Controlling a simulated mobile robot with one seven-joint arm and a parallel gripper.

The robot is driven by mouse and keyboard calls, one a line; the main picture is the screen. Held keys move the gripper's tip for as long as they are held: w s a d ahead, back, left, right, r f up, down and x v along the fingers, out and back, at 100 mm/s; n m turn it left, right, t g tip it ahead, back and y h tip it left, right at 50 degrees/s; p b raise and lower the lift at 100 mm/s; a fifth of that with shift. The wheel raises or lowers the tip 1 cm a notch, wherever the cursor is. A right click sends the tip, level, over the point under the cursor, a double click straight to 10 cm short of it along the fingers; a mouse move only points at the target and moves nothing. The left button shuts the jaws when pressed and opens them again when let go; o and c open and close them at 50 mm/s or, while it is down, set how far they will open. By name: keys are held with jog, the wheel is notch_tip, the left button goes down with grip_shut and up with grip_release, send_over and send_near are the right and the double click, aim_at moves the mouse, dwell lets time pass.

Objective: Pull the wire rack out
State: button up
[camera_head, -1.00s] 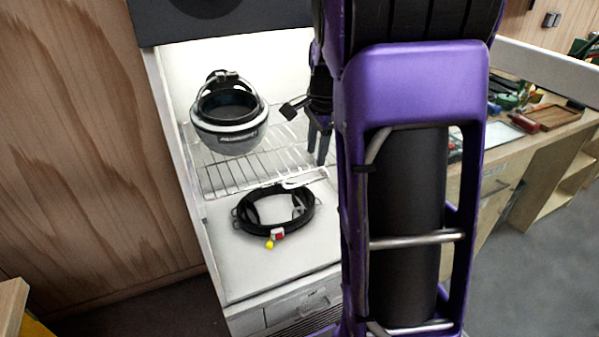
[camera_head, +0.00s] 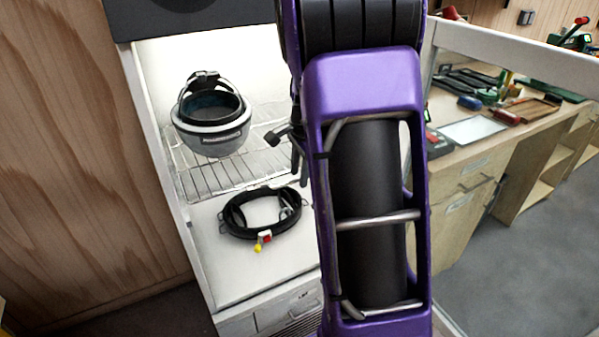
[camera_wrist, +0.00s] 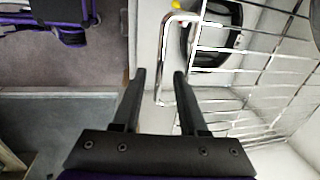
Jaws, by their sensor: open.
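The wire rack (camera_head: 235,172) sits inside a white open cabinet, above the cabinet's white floor. A grey helmet-like item (camera_head: 212,118) with a dark rim rests on it. In the wrist view the rack (camera_wrist: 245,52) fills the right side, and its bent front rail passes close ahead of the fingers. My gripper (camera_wrist: 158,75) is open, with two dark fingers apart and nothing seen held between them. In the head view my purple arm hides the rack's right end and most of the gripper.
A wooden workbench (camera_head: 455,150) with tools stands at right. A wooden panel (camera_head: 70,150) closes off the left. Grey floor (camera_head: 515,270) is clear at right.

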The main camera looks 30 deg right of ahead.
grip_shut()
dwell(1.3)
